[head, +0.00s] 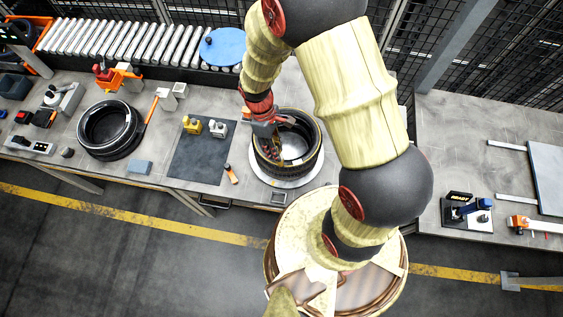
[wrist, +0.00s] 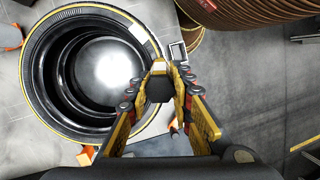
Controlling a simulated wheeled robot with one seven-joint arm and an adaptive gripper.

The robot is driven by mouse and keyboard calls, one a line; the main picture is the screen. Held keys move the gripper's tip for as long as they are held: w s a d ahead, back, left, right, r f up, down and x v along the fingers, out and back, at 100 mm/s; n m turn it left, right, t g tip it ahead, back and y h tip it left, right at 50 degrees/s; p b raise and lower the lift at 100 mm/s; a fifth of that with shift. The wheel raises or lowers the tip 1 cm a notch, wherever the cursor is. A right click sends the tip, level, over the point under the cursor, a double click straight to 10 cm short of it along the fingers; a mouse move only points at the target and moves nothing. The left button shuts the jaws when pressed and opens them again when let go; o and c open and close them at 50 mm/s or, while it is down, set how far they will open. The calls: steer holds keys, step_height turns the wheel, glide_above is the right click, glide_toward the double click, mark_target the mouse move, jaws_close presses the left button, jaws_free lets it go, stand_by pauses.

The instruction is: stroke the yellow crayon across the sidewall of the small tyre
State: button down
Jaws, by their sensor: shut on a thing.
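A black tyre (head: 303,170) lies flat on a round pale plate (head: 262,178) at the bench's front edge. In the wrist view this tyre (wrist: 45,102) fills the left side, with a thin yellow ring and a white label on its sidewall. My gripper (head: 268,143) is over the left part of this tyre in the head view. In the wrist view my gripper (wrist: 160,84) is shut on a short piece with a yellow end, which looks like the yellow crayon (wrist: 158,66); the fingers partly hide it. I cannot tell whether its tip touches the sidewall.
Another black tyre (head: 109,131) lies at the left of the bench. A dark mat (head: 200,165) carries a yellow and a white block. An orange-and-black tool (head: 231,173) lies close left of the plate.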

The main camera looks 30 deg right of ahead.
steer(key=shift+w+d, duration=0.25)
steer(key=shift+w, duration=0.1)
steer(key=shift+w+d, duration=0.1)
steer(key=shift+w, duration=0.05)
stand_by(0.3)
steer(key=shift+w+d, duration=0.1)
stand_by(0.4)
steer(key=shift+s+a, duration=0.2)
steer(key=shift+s, duration=0.05)
steer(key=shift+s, duration=0.2)
steer(key=shift+s+a, duration=0.15)
steer(key=shift+s+p, duration=0.1)
steer(key=shift+p, duration=0.2)
